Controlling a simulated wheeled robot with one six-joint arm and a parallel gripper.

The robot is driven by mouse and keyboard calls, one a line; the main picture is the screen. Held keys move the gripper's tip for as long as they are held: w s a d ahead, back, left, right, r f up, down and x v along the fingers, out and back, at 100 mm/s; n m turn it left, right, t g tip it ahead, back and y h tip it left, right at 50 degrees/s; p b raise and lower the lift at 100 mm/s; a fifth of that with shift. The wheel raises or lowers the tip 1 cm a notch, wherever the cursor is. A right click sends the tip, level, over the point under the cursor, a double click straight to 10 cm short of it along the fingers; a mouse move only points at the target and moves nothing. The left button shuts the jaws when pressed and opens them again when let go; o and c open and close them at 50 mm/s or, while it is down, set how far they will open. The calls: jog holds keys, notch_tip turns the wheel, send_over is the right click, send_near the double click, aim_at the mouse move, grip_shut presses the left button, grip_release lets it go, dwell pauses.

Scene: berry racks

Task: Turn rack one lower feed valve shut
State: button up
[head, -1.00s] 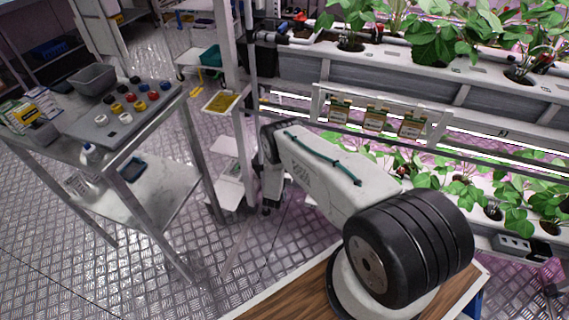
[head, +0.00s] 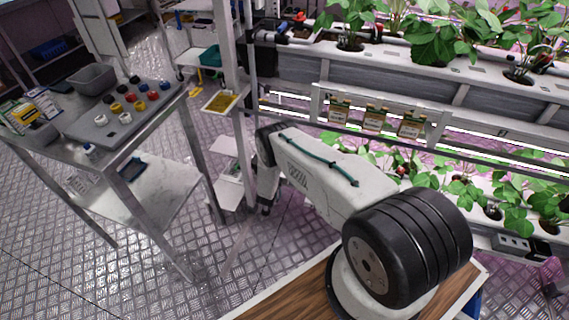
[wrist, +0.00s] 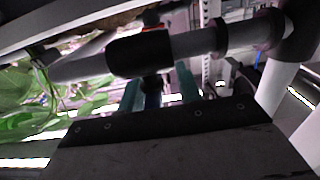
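In the wrist view a dark valve body (wrist: 140,52) sits on a grey pipe (wrist: 86,67) under a white trough. A dark blue piece (wrist: 152,92), perhaps its handle, hangs below it. My gripper (wrist: 159,90) shows as two teal fingers standing apart, one on each side of the blue piece. I cannot tell whether they touch it. A small orange-red part (wrist: 155,28) shows above the valve body. In the head view my arm hides the lower valve and my gripper's fingers.
The upper valve's red handle (head: 299,17) is at the rack's top left corner. Leafy plants (wrist: 25,92) hang close at the left in the wrist view. A rack post (head: 232,60) stands beside my arm. A steel cart (head: 150,105) with coloured caps stands left, with floor between.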

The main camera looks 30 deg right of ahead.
jog(key=shift+s, duration=0.1)
jog(key=v, duration=0.7)
jog(key=shift+s+a, duration=0.2)
jog(key=shift+a, duration=0.05)
